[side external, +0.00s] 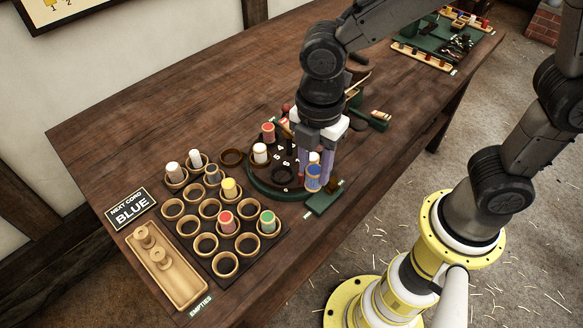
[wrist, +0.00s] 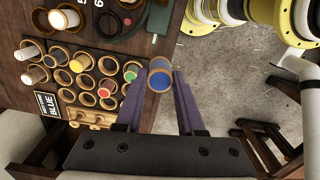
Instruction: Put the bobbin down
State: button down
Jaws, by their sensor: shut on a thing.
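My gripper (side external: 317,166) has purple fingers and is shut on the blue bobbin (side external: 313,181). In the wrist view the blue bobbin (wrist: 159,80) sits between the fingertips, its blue end facing the camera. In the side view it appears at the right part of the green round board (side external: 256,186), which has dark numbered places; I cannot tell whether it touches the board. Other bobbins stand on this board, one with a red end (side external: 268,131) and one white (side external: 260,153). A further white and red bobbin is partly hidden behind my fingers.
A rack of ring holders (side external: 205,243) holds white, yellow, red and green bobbins; several rings are empty. A sign (side external: 130,209) reads "NEXT CORD BLUE". A wooden tray (side external: 182,291) marked EMPTIES holds bare bobbins. A green block (side external: 325,203) juts at the table's front edge.

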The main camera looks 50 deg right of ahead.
jog(key=s+d+r, duration=0.2)
jog(key=d+r, duration=0.2)
jog(key=d, duration=0.3)
jog(key=shift+n, duration=0.3)
jog(key=w+a+f, duration=0.1)
jog(key=w+f, duration=0.2)
jog(key=w, duration=0.1)
jog(key=w+a+f, duration=0.1)
jog(key=w+f, duration=0.2)
jog(key=w, duration=0.1)
jog(key=w+a+f, duration=0.2)
jog(key=w+f, duration=0.1)
jog(key=w, duration=0.1)
jog(key=shift+a, duration=0.1)
jog(key=shift+w+f, duration=0.15)
jog(key=shift+w+a+f, duration=0.1)
jog(key=shift+f, duration=0.8)
jog(key=shift+w+a+f, duration=0.1)
jog(key=shift+f, duration=0.8)
jog(key=c, duration=0.8)
grip_release()
jog(key=shift+f, duration=0.15)
